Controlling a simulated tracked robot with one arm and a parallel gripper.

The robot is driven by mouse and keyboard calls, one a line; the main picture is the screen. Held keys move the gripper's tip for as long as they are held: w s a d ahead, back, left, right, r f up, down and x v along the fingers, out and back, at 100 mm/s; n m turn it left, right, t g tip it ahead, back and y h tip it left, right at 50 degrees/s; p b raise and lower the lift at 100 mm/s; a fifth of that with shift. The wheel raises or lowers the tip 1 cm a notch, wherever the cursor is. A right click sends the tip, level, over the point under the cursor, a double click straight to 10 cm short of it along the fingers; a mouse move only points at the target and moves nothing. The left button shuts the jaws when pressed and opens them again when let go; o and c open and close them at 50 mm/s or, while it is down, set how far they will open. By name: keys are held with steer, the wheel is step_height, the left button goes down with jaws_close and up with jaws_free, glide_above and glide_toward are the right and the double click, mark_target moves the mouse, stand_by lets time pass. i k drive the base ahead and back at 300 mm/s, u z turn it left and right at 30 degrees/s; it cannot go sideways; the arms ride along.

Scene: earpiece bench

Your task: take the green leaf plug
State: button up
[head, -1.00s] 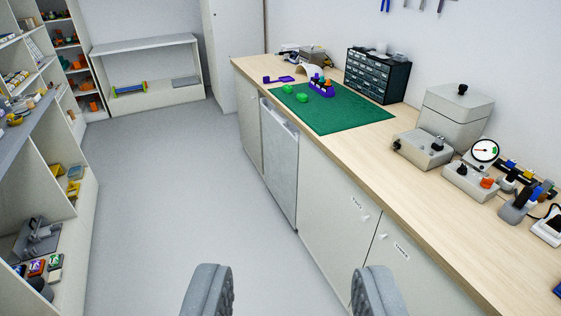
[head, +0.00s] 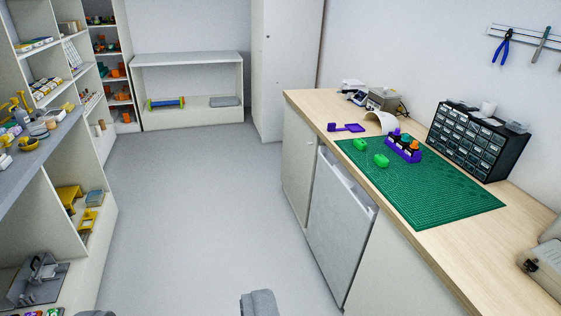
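Two small bright green pieces lie on the green cutting mat (head: 450,205) on the bench: a farther green piece (head: 360,144) and a nearer green piece (head: 381,160). They are too small to tell which is the leaf plug. A purple holder (head: 402,153) with several coloured pieces in it stands just to their right. My gripper (head: 178,307) shows only its fingertips at the bottom edge. The tips are wide apart with nothing visible between them, over the floor left of the bench and well short of the green pieces.
A purple tool (head: 347,128) lies behind the mat. A dark drawer cabinet (head: 468,140) stands at the mat's right. A loaded shelf unit (head: 80,190) stands along the left. The floor (head: 205,200) between is clear.

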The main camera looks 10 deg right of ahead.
mark_target(359, 143)
steer(key=u, duration=0.05)
steer(key=i, duration=1.3)
steer(key=z, duration=0.25)
steer(key=i, duration=1.3)
steer(key=z, duration=0.75)
steer(key=i, duration=1.15)
steer(key=z, duration=0.4)
